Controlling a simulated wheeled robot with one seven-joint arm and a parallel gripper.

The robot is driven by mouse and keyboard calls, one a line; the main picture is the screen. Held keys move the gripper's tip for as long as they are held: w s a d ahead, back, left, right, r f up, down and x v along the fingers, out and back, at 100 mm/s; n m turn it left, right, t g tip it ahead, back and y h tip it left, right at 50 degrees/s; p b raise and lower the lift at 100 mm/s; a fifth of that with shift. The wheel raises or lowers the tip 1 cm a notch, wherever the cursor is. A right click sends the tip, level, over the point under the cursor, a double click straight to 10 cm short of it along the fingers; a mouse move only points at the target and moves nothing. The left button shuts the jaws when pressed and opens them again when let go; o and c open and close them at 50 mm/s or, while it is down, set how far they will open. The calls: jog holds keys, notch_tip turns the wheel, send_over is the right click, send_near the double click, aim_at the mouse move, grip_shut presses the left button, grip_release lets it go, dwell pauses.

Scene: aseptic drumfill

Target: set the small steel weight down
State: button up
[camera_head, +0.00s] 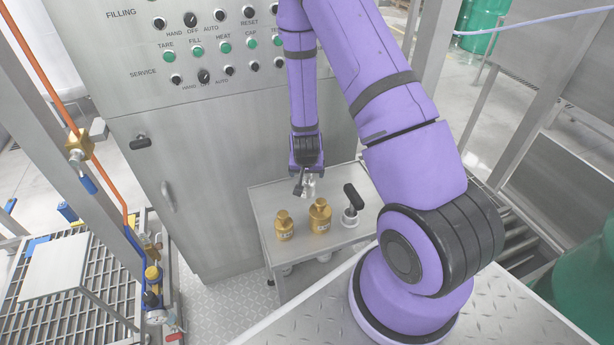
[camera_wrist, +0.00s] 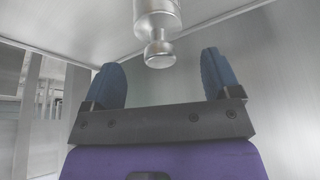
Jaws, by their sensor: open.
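The small steel weight (camera_head: 311,187) is at the back of the small steel table (camera_head: 265,207), partly hidden by my gripper (camera_head: 303,186). In the wrist view the steel weight (camera_wrist: 157,18) shows its round body and narrower knob at the top centre. My gripper (camera_wrist: 160,75) is open there, with its two blue fingers spread wide. The knob lies between and just beyond the fingertips, with a gap on both sides. I see no finger touching it. The weight's base is cut off in the wrist view, so its contact with the table is hard to tell.
Two brass weights, a smaller one (camera_head: 284,228) and a larger one (camera_head: 320,217), stand on the table in front of my gripper. A black-handled object (camera_head: 352,203) stands to their right. The steel control cabinet (camera_head: 215,160) rises close behind the table.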

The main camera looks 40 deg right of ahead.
jog(key=s+a+r+n+y, duration=0.1)
jog(key=s+a+r, duration=0.15)
jog(key=r, duration=0.75)
jog(key=s+a+r+n+t+y, duration=0.1)
jog(key=a+r, duration=0.3)
jog(key=r, duration=0.7)
jog(key=s+a+r+n+y, duration=0.1)
jog(key=s+a+r+n, duration=0.15)
jog(key=r, duration=0.75)
jog(key=s+a+r+n, duration=0.3)
jog(key=s+r, duration=1.2)
jog(key=s, duration=0.4)
jog(key=shift+t, duration=0.3)
jog(key=shift+f, duration=0.1)
jog(key=shift+c, duration=0.2)
